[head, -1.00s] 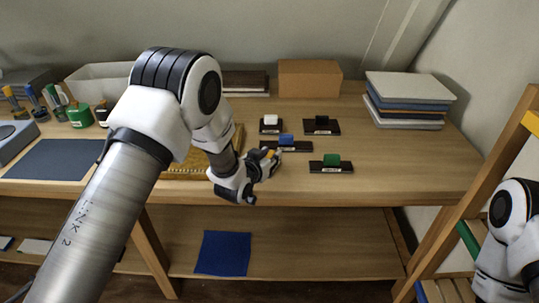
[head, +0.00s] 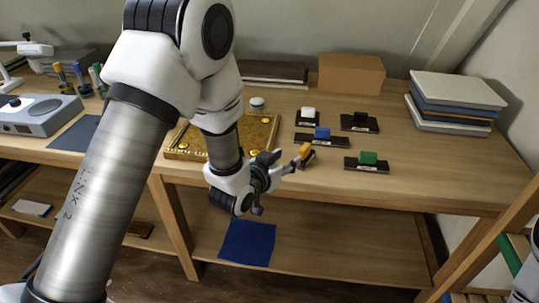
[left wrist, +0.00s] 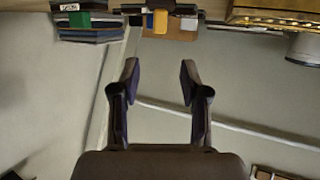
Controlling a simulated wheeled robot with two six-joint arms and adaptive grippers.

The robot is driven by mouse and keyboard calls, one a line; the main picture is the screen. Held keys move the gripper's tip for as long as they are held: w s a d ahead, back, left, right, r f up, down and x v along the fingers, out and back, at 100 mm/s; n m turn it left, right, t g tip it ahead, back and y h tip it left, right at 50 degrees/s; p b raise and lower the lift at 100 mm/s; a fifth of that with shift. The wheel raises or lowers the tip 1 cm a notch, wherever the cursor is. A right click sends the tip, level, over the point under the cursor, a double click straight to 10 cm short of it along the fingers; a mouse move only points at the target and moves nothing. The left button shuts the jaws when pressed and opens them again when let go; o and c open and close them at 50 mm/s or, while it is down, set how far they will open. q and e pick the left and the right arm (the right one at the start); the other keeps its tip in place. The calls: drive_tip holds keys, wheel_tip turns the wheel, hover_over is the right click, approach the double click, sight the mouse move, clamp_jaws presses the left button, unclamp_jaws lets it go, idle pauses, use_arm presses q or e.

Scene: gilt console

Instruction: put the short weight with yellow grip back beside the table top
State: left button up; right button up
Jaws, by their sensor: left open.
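The short weight with yellow grip (head: 305,151) stands on the wooden table top (head: 410,183) near its front edge, in front of the weight with the blue grip. Its dark base is partly hidden in the head view. My left gripper (head: 281,164) is open and empty, just left of and in front of the yellow grip. In the left wrist view the open fingers (left wrist: 160,72) are spread with nothing between them, and the yellow grip (left wrist: 160,21) shows beyond the tips, apart from them. My right gripper is out of view.
Weights with blue (head: 322,133), green (head: 368,158), white (head: 308,112) and black (head: 360,117) grips stand close by. A gilt panel (head: 186,150) lies to the left. A cardboard box (head: 351,74) and stacked boards (head: 455,100) are behind.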

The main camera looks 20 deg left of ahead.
use_arm(q)
drive_tip(key=s+a+f+g, duration=0.1)
drive_tip(key=s+f+g, duration=0.2)
drive_tip(key=s+f, duration=0.35)
drive_tip(key=s+f+g, duration=0.2)
drive_tip(key=s+f, duration=0.1)
drive_tip(key=f, duration=0.6)
drive_tip(key=s+a+f+n+g+y, duration=0.1)
drive_tip(key=s+f+g, duration=0.3)
drive_tip(key=s+f, duration=0.3)
drive_tip(key=s+a+f+g, duration=0.1)
drive_tip(key=s+f+g, duration=0.4)
drive_tip(key=s, duration=1.3)
wheel_tip(320, 180, down, 3)
drive_tip(key=shift+r+n+g+y, duration=0.15)
drive_tip(key=shift+n+g+y, duration=0.15)
drive_tip(key=shift+n+y, duration=0.1)
drive_tip(key=shift+w, duration=0.15)
